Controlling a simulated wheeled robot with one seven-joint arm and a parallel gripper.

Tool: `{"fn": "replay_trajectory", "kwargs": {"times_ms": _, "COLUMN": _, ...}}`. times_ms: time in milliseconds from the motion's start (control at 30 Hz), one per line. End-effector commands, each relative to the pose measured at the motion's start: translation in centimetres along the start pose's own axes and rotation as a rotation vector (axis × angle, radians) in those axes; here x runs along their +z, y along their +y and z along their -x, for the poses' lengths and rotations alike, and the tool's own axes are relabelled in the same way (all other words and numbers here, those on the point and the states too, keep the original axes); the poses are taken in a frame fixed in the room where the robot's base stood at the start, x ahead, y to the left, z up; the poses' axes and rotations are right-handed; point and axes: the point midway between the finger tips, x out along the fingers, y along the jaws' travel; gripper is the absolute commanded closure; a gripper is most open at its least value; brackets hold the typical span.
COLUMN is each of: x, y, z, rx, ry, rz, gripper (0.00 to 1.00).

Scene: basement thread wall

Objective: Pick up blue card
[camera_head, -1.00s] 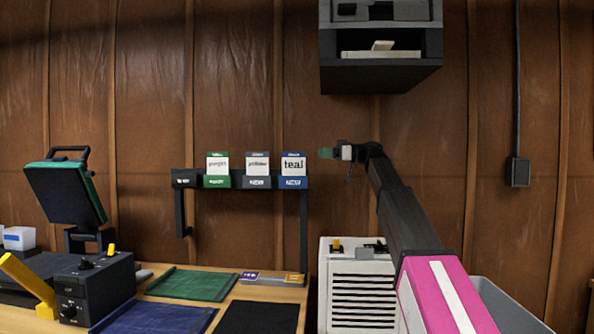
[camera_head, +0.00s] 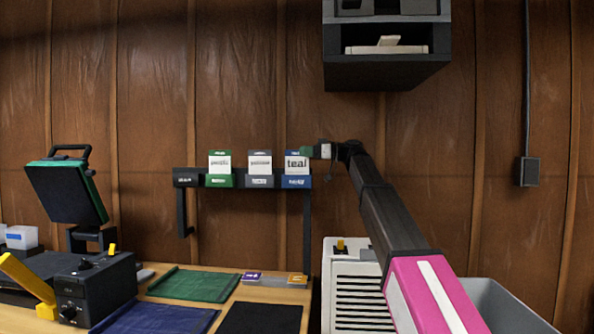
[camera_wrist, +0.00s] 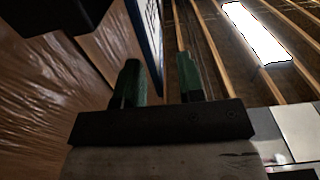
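The blue card (camera_head: 297,162) stands upright in the blue holder at the right end of the wall rack. Its white face reads "teal" and it has a blue top band. My gripper (camera_head: 307,151) is at the card's upper right edge in the head view. In the wrist view my green-tipped fingers (camera_wrist: 158,72) are apart, and the card (camera_wrist: 151,35) shows nearly edge-on in the gap between them. I see a gap on each side of the card; how deep it lies between the fingers is hard to tell.
The rack (camera_head: 240,180) also holds a green-banded card (camera_head: 220,163) and a grey-banded card (camera_head: 260,163) to the left. A dark wall box (camera_head: 385,72) hangs above right. A white vented unit (camera_head: 345,295) and a table with mats (camera_head: 195,285) stand below.

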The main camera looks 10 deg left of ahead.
Motion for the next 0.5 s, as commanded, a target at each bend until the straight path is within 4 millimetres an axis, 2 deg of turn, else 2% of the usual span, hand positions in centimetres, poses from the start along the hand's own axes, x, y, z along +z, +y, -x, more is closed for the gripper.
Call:
{"fn": "replay_trajectory", "kwargs": {"times_ms": 133, "x": 0.0, "y": 0.0, "z": -2.0, "rx": -0.002, "ry": 0.0, "rz": 0.0, "gripper": 0.65}}
{"fn": "replay_trajectory", "kwargs": {"times_ms": 367, "x": 0.0, "y": 0.0, "z": -2.3, "rx": 0.0, "ry": 0.0, "rz": 0.0, "gripper": 0.65}}
{"fn": "replay_trajectory", "kwargs": {"times_ms": 400, "x": 0.0, "y": 0.0, "z": -2.3, "rx": 0.0, "ry": 0.0, "rz": 0.0, "gripper": 0.68}}
{"fn": "replay_trajectory", "kwargs": {"times_ms": 500, "x": 0.0, "y": 0.0, "z": -2.3, "rx": 0.0, "ry": 0.0, "rz": 0.0, "gripper": 1.0}}
